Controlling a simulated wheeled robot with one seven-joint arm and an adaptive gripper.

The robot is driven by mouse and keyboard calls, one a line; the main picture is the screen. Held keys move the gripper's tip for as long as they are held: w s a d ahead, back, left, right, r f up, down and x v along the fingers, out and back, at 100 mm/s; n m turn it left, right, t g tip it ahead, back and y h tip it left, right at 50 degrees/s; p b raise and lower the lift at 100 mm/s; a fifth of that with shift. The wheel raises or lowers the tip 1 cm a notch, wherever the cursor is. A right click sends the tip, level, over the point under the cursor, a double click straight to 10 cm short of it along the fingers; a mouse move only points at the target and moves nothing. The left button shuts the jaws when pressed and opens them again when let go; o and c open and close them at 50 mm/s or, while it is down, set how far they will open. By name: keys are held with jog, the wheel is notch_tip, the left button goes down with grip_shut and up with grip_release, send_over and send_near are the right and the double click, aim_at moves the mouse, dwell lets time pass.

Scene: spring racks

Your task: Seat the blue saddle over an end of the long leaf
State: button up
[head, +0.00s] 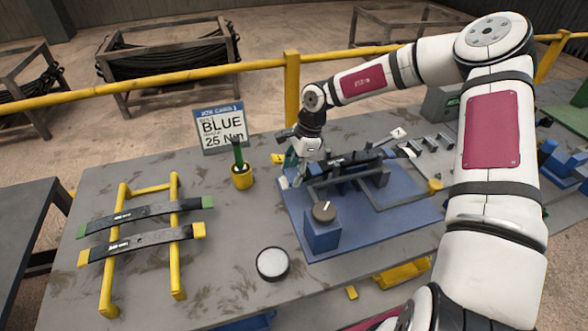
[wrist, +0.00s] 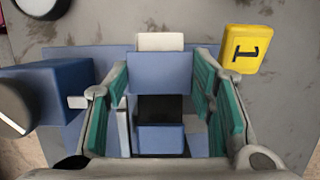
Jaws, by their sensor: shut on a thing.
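My gripper (head: 291,168) is at the left end of the blue fixture (head: 410,212) in the head view. In the wrist view its teal-padded fingers (wrist: 172,105) stand on both sides of the blue saddle (wrist: 160,73) and are shut on it. The saddle shows as two blue parts with a dark gap or surface between them. I cannot tell whether it sits around the leaf end or only above it. The long dark leaf (head: 345,160) lies along the fixture in the head view, its left end close to my gripper.
A blue box with a dark knob (head: 323,213) stands at the fixture's front. A yellow cup (head: 242,177), a BLUE 25 Nm sign (head: 221,128), a white round disc (head: 272,263) and a yellow rack (head: 122,215) with two leaves stand left.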

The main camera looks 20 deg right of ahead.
jog(key=shift+f, duration=0.15)
jog(key=o, duration=1.7)
jog(key=shift+o, duration=0.2)
jog(key=shift+r+p, duration=0.7)
jog(key=shift+r, duration=2.8)
